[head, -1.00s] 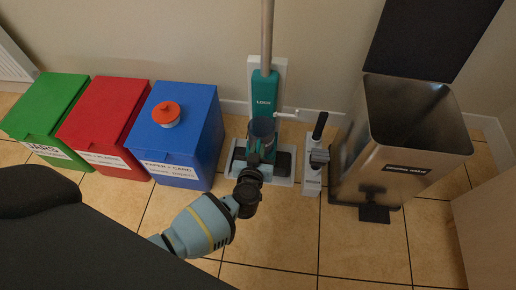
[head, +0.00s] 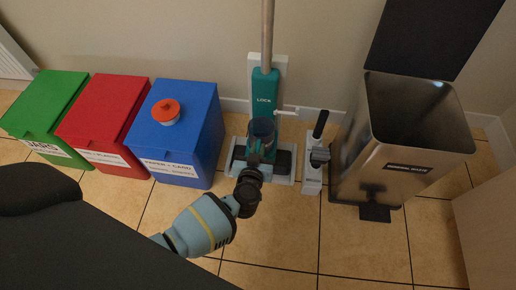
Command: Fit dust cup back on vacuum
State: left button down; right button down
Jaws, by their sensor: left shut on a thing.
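The vacuum (head: 264,88) stands upright in its white dock against the wall, teal with a long pole and the word LOCK on its body. The dust cup (head: 262,130), a translucent dark cup with an open top, is at the lower front of the vacuum's body. From this angle I cannot tell whether it is seated or just in front. My left gripper (head: 250,178) is just below and in front of the cup, shut on it; its fingertips are partly hidden by the wrist. An orange-topped round part (head: 167,111) sits on the blue bin. My right gripper is not in view.
Green (head: 45,110), red (head: 103,115) and blue (head: 190,135) lidded bins stand at left. A small white stand (head: 313,172) with a black handle is right of the vacuum. An open metal bin (head: 400,150) stands farther right. The tiled floor in front is clear.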

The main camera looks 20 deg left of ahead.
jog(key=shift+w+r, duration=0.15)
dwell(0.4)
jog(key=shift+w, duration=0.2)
pick_arm(q)
jog(key=c, duration=1.4)
grip_release()
jog(key=shift+s, duration=0.1)
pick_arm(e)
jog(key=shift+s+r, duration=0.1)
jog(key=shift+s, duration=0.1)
